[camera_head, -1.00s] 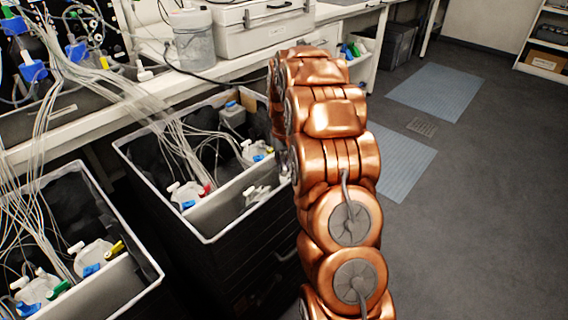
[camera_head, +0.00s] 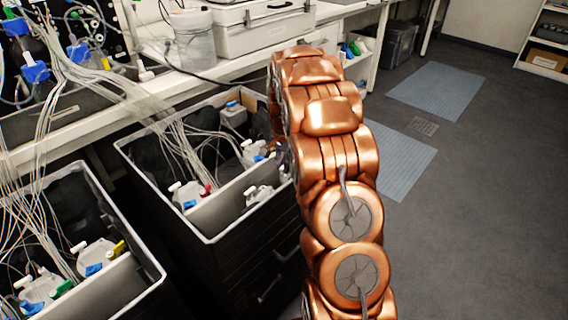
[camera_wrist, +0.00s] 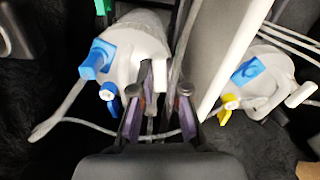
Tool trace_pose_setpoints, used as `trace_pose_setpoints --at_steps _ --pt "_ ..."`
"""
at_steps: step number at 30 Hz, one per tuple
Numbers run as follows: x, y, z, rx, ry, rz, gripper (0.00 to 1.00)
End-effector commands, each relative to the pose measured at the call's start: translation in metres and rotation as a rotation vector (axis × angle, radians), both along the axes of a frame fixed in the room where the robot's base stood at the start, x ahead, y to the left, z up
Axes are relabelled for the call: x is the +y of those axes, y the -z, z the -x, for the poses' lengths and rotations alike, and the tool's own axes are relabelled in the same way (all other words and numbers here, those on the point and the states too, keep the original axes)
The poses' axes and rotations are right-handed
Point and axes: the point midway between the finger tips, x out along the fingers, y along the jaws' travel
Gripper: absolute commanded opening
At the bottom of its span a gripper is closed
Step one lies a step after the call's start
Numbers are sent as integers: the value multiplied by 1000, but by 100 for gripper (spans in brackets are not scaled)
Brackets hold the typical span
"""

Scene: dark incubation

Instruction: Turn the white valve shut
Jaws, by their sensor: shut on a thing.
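In the wrist view, my gripper (camera_wrist: 160,98) points down beside a white bottle cap (camera_wrist: 138,50) on the left. The cap carries a blue valve (camera_wrist: 96,59) and a smaller white-and-blue fitting (camera_wrist: 108,92). My fingers are closed with a gap between them, on a small white valve at the cap's right side. The fingers mostly hide it, and its turn angle cannot be read. In the head view my copper arm hides most of the gripper at the bin's right edge.
A second white cap (camera_wrist: 268,78) with blue and yellow valves lies right of a pale divider (camera_wrist: 232,55). The dark bin (camera_head: 215,238) holds several capped bottles and tubes. Another bin (camera_head: 150,270) stands left.

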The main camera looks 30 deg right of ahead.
Motion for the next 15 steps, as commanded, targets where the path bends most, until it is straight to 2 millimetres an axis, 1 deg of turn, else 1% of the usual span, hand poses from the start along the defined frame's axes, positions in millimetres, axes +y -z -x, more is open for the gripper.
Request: trace_pose_setpoints --at_steps 6,15 --pt "-1 -1 0 -1 94 1 0" --pt "-1 0 0 -1 140 1 0"
